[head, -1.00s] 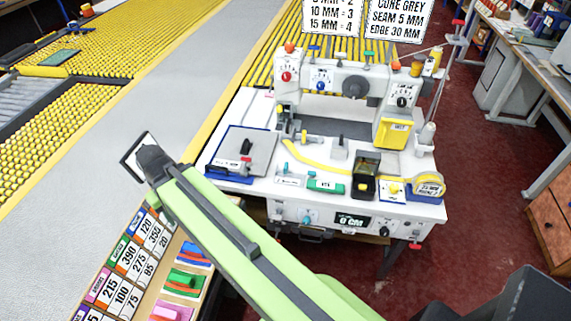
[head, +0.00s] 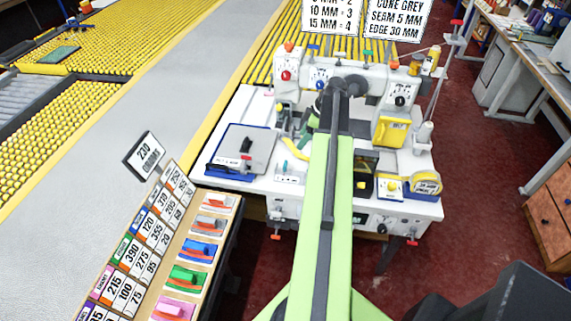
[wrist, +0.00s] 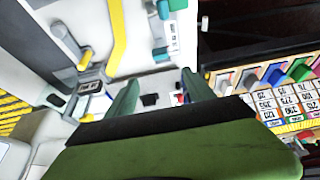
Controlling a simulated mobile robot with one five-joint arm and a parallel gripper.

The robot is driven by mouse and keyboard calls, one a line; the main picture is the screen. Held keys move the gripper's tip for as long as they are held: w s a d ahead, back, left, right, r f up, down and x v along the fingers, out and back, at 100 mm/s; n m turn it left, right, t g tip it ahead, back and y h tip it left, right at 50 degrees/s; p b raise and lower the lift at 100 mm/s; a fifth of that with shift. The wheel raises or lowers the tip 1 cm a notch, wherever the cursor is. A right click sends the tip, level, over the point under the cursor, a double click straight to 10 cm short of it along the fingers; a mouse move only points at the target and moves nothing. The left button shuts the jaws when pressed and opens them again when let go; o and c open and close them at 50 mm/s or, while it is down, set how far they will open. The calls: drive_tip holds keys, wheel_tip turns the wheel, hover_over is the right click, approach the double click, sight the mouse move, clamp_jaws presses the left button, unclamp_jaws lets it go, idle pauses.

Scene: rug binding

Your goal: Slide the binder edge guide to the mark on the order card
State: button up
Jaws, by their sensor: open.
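The order card (head: 397,18) hangs at the top right in the head view and reads cone grey, seam 5 mm, edge 30 mm. The white binding machine (head: 283,187) stands below it. I cannot tell for sure which fitting is the edge guide; my arm covers the middle of the bed. A yellow strip (head: 294,149) lies on the bed and also shows in the wrist view (wrist: 118,35). My gripper (wrist: 160,80) is open over the bed, its two green fingers apart with nothing seen held between them. A teal-ended fitting (wrist: 161,54) is just beyond the fingertips.
A second card (head: 331,15) lists millimetre values. A grey pad (head: 243,150) is at the bed's left, a yellow tape measure (head: 426,183) at its right. A rack of coloured pieces (head: 200,250) with number labels stands at front left. Red floor (head: 475,190) is free at right.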

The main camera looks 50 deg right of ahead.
sight(286, 164)
drive_tip(key=b+x, duration=0.7)
drive_tip(key=x, duration=0.1)
drive_tip(key=b+x, duration=0.7)
drive_tip(key=x, duration=0.1)
drive_tip(key=shift+s+f+b, duration=0.15)
drive_tip(key=shift+s+b, duration=0.05)
drive_tip(key=shift+b, duration=0.2)
drive_tip(key=shift+w+a+f+b, duration=0.2)
drive_tip(key=shift+w+f+b, duration=0.1)
drive_tip(key=shift+f+b, duration=0.35)
drive_tip(key=shift+r, duration=0.1)
clamp_jaws()
